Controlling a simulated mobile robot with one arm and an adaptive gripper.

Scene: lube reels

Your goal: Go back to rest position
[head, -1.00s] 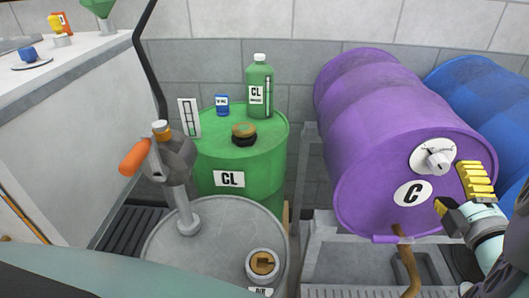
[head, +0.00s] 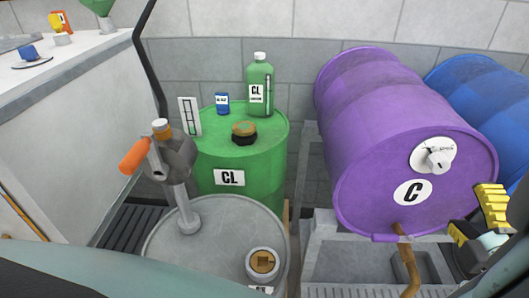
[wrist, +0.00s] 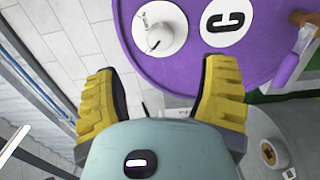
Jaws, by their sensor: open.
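My gripper (head: 474,219) shows at the right edge of the head view, with yellow ribbed fingers, to the right of the purple drum (head: 345,185) and apart from its white knob (head: 436,156). In the wrist view my gripper (wrist: 160,92) has its two yellow fingers spread wide with nothing between them. The purple drum (wrist: 180,70) lies on its side beyond the fingers, with its white knob (wrist: 160,28) and C label in view. The rest of my arm is mostly out of the head view.
A green CL drum (head: 262,170) carries a green bottle (head: 259,88). A grey drum (head: 215,270) with an orange-handled pump (head: 175,165) stands in front. A blue drum (head: 480,95) lies behind the purple one. A white counter (head: 70,90) is at left.

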